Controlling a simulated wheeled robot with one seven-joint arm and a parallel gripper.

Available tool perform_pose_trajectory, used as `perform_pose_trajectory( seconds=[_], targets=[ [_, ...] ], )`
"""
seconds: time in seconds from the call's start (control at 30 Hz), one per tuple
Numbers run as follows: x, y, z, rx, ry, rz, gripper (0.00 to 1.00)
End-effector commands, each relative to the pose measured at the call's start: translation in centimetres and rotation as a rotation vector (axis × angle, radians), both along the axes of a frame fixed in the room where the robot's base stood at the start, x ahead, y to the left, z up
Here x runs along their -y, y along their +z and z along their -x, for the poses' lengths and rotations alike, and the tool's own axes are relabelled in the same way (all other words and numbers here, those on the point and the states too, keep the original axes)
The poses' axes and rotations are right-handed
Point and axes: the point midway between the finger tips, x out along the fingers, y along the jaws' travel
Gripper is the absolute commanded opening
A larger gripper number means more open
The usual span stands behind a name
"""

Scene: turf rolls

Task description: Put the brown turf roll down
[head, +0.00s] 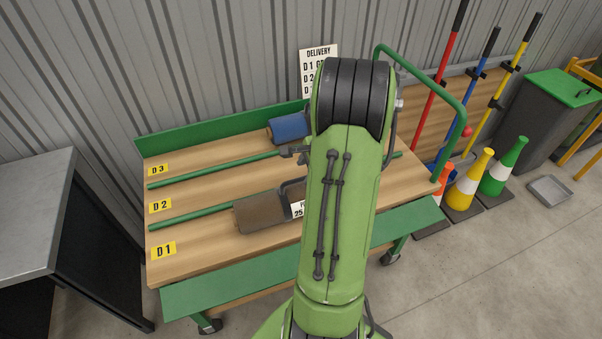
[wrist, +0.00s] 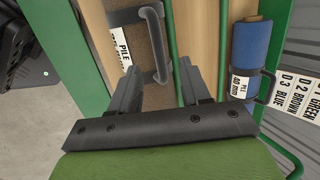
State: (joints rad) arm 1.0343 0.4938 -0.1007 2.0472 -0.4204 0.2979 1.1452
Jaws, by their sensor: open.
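The brown turf roll (head: 258,214) lies on the wooden trolley deck, in the front lane by the D1 label (head: 163,250). It also shows in the wrist view (wrist: 133,45), left of the nearer green divider (wrist: 172,45). A dark handle (wrist: 153,25) and a white tag (wrist: 121,46) are on it. My gripper (wrist: 158,70) is open, with its fingers on either side of the handle's near end and not closed on it.
A blue turf roll (head: 291,128) lies in the D3 lane. The D2 lane (wrist: 200,40) between the dividers looks clear. A delivery card (wrist: 302,98) reads D1 green, D2 brown, D3 blue. A grey-topped bench (head: 35,205) stands left; cones (head: 468,185) stand right.

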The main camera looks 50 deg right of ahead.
Motion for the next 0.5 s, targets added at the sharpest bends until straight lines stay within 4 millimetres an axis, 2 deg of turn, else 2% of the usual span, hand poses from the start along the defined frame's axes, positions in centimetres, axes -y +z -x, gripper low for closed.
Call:
perform_pose_trajectory(
  seconds=[0.03,0.13,0.23,0.4,0.47,0.5],
  targets=[
    [0.0,1.5,0.6,0.001,-0.003,0.003,0.47],
    [-0.2,3.1,1.3,0.001,-0.002,0.000,0.47],
    [-0.3,3.9,1.8,0.000,-0.001,0.000,0.47],
    [-0.5,4.1,1.9,-0.001,0.002,0.000,0.47],
    [-1.1,4.7,1.4,-0.003,0.040,0.015,0.47],
    [-2.2,5.5,0.8,-0.007,0.095,0.039,0.47]
  ],
)
